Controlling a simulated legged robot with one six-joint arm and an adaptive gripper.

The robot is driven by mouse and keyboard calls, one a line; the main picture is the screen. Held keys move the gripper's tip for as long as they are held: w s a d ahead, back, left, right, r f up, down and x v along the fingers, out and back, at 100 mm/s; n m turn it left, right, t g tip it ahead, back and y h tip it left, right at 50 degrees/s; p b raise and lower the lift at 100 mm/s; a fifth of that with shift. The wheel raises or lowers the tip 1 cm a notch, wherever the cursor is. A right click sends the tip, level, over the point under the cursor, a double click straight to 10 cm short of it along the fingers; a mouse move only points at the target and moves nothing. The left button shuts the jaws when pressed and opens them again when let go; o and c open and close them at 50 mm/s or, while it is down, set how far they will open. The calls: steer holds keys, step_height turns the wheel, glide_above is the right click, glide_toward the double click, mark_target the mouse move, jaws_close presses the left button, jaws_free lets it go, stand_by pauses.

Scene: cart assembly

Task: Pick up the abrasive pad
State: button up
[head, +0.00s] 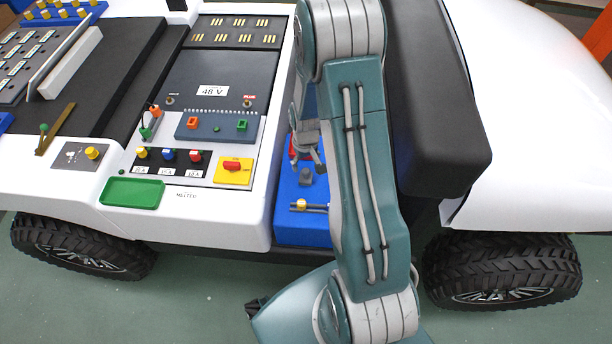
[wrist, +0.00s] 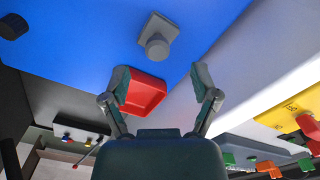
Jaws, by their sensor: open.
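A grey square block with a round knob, which looks like the abrasive pad (head: 306,178), sits on the blue surface (head: 287,222) of the cart. It also shows in the wrist view (wrist: 157,36), beyond the fingertips. My gripper (head: 309,165) is open and empty, just behind the pad in the head view. In the wrist view the two fingers (wrist: 161,80) are spread wide and apart from the pad. My arm hides part of the blue bay in the head view.
A rod with a yellow end (head: 301,205) lies on the blue surface in front of the pad. The white panel with a yellow switch plate (head: 234,170) and green tray (head: 132,192) borders the bay at left. A black seat (head: 440,110) stands right of my arm.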

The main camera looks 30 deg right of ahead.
mark_target(306, 170)
steer(key=shift+w+d+f, duration=0.1)
steer(key=shift+w+f, duration=0.05)
steer(key=shift+f, duration=1.35)
steer(key=shift+w+d+f, duration=0.1)
steer(key=shift+w+f, duration=0.05)
steer(key=shift+f, duration=1.3)
jaws_close()
